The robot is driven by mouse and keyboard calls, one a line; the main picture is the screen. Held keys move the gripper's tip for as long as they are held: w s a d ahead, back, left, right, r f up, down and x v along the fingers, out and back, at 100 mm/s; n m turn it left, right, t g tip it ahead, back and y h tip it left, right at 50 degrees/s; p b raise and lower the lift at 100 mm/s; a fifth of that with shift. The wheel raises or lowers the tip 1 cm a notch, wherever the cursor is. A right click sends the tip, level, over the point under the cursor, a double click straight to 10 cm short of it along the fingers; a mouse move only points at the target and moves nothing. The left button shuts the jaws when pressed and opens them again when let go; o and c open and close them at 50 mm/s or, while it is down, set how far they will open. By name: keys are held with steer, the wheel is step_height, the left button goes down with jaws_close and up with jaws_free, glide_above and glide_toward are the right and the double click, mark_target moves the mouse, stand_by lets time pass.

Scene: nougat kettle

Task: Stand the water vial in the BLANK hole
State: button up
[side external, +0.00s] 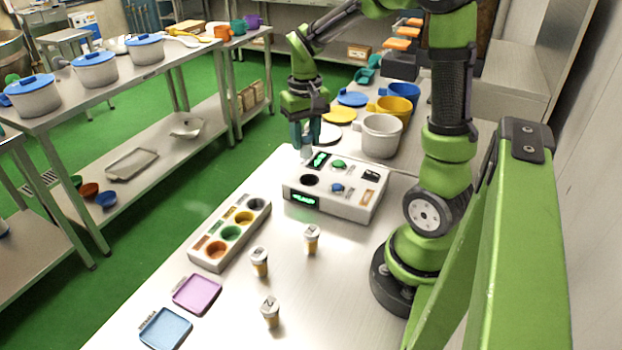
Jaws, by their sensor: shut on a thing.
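My gripper (307,143) points down above the back left part of a white instrument box (345,208). It is shut on a small pale, clear thing (305,153), which looks like the water vial. Most of it is hidden by the fingers, and it appears held above the box. The box has a dark round hole (309,180), just below and in front of the gripper in the picture. A grey rack (209,237) to the left has several round wells, with orange, green and yellow rings and a dark one at the far end. I cannot read which hole is marked BLANK.
Three capped vials with amber contents, near (270,312), middle (260,262) and right (312,239), stand on the steel table. A purple tray (197,294) and a blue tray (165,328) lie front left. Pots and lids, including a yellow pot (396,108), stand behind the box.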

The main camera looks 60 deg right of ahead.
steer(key=w+a+f+n, duration=0.1)
steer(key=w+a+n, duration=0.55)
steer(key=a, duration=0.45)
steer(key=shift+m, duration=0.45)
steer(key=shift+w+f, duration=0.15)
steer(key=shift+f, duration=1.2)
steer(key=shift+w+f, duration=0.2)
steer(key=shift+f, duration=1.2)
steer(key=shift+w+f, duration=0.15)
steer(key=shift+f, duration=1.2)
steer(key=shift+f, duration=0.35)
steer(key=o, duration=1.8)
steer(key=shift+c, duration=0.2)
step_height(320, 180, up, 7)
